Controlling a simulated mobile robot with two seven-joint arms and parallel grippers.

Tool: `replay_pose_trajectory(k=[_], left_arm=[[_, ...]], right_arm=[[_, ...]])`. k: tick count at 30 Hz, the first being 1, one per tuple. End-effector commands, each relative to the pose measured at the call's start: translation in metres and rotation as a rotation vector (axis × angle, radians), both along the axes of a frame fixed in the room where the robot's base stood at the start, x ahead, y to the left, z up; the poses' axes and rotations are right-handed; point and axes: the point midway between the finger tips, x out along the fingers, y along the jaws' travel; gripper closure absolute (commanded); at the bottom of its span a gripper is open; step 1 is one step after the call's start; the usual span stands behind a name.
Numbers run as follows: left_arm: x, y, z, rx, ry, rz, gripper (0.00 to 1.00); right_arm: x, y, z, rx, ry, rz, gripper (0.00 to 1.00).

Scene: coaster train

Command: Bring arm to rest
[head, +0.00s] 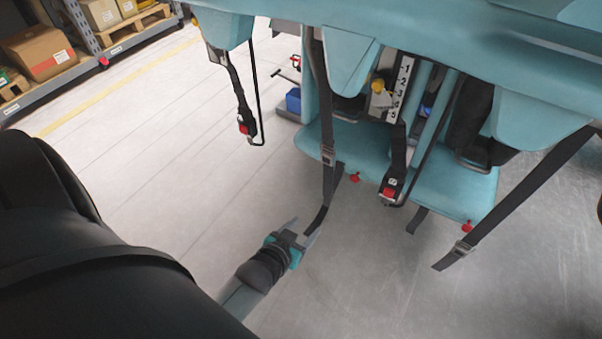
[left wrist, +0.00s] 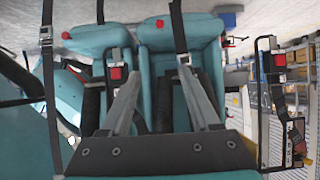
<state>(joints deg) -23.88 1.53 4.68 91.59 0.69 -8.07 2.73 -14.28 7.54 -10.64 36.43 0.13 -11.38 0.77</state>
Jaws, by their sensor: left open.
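My left gripper (head: 303,231) is open, below the seats of the teal coaster train (head: 408,22). A dark hanging strap (head: 326,185) with a metal buckle ends close to its fingertips; I cannot tell whether they touch. In the left wrist view the two grey fingers of my left gripper (left wrist: 161,75) stand apart with nothing seen gripped between them. Behind them are teal seats (left wrist: 106,38), dark straps (left wrist: 179,32) and red buckle buttons (left wrist: 115,73). My right gripper is not in view.
More belts hang from the train, including a left one with a red buckle (head: 246,129) and a long right one (head: 520,200). A shelf (head: 75,68) with cardboard boxes (head: 38,50) stands at the upper left. The grey floor (head: 160,150) at left is clear.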

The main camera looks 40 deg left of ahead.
Motion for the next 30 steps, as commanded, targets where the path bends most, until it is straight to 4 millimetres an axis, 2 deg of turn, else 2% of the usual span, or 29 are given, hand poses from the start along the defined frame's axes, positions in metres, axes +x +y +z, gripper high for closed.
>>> replay_pose_trajectory(k=[23,26,30], left_arm=[[0.000,0.000,-0.001,0.000,0.002,0.000,0.37],[-0.011,-0.006,-0.027,-0.002,0.065,-0.018,0.37],[-0.045,-0.018,-0.088,0.001,0.223,-0.065,0.37]], right_arm=[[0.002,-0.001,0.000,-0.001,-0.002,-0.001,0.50],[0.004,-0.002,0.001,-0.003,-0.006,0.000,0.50],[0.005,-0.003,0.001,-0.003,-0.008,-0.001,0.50]])
